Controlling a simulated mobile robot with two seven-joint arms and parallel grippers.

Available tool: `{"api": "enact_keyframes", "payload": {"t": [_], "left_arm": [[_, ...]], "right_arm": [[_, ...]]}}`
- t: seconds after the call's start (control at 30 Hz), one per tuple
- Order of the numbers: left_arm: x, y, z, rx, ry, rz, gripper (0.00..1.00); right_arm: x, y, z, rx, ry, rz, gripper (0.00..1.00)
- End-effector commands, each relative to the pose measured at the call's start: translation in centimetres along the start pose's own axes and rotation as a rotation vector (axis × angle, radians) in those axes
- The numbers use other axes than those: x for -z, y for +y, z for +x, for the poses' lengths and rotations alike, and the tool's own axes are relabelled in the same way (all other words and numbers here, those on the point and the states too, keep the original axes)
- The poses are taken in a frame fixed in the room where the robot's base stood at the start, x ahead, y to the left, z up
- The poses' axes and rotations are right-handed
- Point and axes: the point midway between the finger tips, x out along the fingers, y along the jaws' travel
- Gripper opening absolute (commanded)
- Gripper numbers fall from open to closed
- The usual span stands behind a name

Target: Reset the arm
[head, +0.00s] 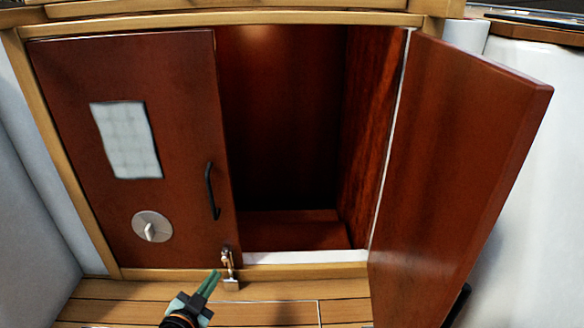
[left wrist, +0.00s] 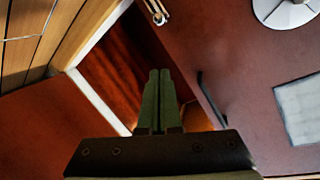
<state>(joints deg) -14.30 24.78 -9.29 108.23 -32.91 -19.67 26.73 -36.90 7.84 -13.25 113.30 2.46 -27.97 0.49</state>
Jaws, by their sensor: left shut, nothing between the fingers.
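My left gripper (head: 211,282) is at the bottom of the head view, in front of the doorway's lower edge. Its green fingers are together and empty. In the left wrist view the shut fingers (left wrist: 158,82) point toward the doorway and the left door. The left door (head: 185,90) is closed. It has a black handle (head: 211,192), a round latch plate (head: 152,227) and a pale panel (head: 126,140). The right door (head: 450,150) is swung open toward me. My right gripper is not in view.
A small metal latch (head: 228,262) stands at the sill by the left door's lower corner. Between the doors is a dark open compartment (head: 285,120). The wooden floor (head: 270,312) lies in front. White walls flank both sides.

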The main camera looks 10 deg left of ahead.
Motion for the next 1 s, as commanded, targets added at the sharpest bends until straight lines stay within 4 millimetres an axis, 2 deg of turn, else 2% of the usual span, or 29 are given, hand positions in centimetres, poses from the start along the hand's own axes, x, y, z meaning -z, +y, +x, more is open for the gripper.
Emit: {"api": "enact_keyframes", "payload": {"t": [0.07, 0.17, 0.3, 0.4, 0.5, 0.63, 1.0], "left_arm": [[-0.3, 0.8, -0.9, -0.021, -0.029, -0.025, 0.00], [-1.2, 3.3, -3.5, -0.084, -0.112, -0.097, 0.00], [-2.6, 8.4, -9.4, -0.202, -0.270, -0.243, 0.00], [-3.0, 11.5, -13.5, -0.271, -0.364, -0.337, 0.00], [-3.1, 13.6, -16.5, -0.318, -0.426, -0.406, 0.00], [-3.3, 14.9, -18.1, -0.344, -0.459, -0.444, 0.00], [-3.5, 15.1, -18.1, -0.346, -0.460, -0.445, 0.00]], "right_arm": [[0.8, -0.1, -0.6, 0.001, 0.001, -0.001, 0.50], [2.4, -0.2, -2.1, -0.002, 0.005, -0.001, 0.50], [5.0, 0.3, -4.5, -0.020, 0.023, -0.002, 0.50], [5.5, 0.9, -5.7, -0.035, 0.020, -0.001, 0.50], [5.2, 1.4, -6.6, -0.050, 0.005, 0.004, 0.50], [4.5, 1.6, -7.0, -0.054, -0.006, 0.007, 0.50], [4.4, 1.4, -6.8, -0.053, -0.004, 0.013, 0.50]]}}
